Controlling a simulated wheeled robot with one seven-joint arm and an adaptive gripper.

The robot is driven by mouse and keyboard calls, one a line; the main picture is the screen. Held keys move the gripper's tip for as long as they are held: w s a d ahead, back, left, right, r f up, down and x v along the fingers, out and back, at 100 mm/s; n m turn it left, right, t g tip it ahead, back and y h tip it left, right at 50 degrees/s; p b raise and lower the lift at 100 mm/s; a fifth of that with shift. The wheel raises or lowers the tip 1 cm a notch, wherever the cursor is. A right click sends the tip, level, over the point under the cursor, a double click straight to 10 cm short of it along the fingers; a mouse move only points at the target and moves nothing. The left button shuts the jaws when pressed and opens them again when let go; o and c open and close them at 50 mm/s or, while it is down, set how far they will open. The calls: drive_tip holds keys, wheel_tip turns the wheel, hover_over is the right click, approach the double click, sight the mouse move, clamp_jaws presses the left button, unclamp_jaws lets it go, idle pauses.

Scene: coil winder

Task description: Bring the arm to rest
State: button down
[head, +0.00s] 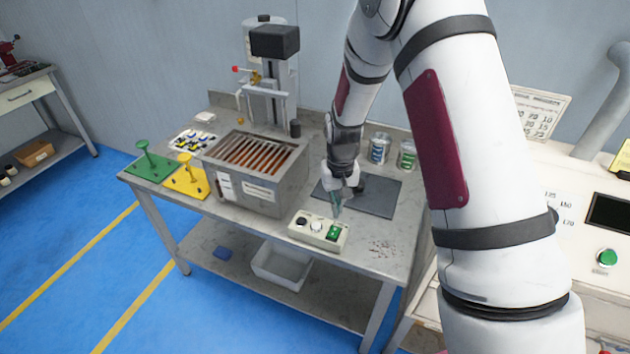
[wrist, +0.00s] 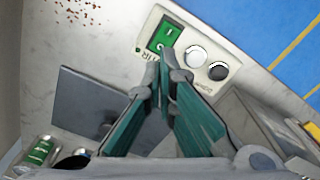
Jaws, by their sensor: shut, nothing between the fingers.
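My gripper (head: 337,208) is shut and empty, its teal fingertips together just above the control box (head: 318,231) at the front of the metal table. In the wrist view my gripper (wrist: 167,55) points at the box, close to its green switch (wrist: 164,37). I cannot tell whether the fingertips touch the box. A white knob (wrist: 195,56) and a black knob (wrist: 218,70) sit beside the green switch. My arm extends over the right half of the table.
An oven-like box with copper-coloured rods (head: 258,155) stands left of my gripper. A dark mat (head: 378,197) lies behind it, with cans (head: 379,148) at the back. Green (head: 150,166) and yellow (head: 186,181) stands are at left. A white machine panel (head: 585,225) is at right.

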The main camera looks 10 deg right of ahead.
drive_tip(key=s+r+t, duration=0.1)
drive_tip(key=s+r, duration=0.3)
drive_tip(key=r, duration=0.8)
drive_tip(key=s+r+t, duration=0.2)
drive_tip(key=s+r, duration=0.3)
drive_tip(key=r, duration=0.7)
drive_tip(key=s+r+t, duration=0.1)
drive_tip(key=s+r, duration=0.3)
drive_tip(key=s, duration=0.5)
drive_tip(key=s+r+n+t, duration=0.1)
drive_tip(key=s+r, duration=0.4)
drive_tip(key=s, duration=0.4)
drive_tip(key=shift+s, duration=0.4)
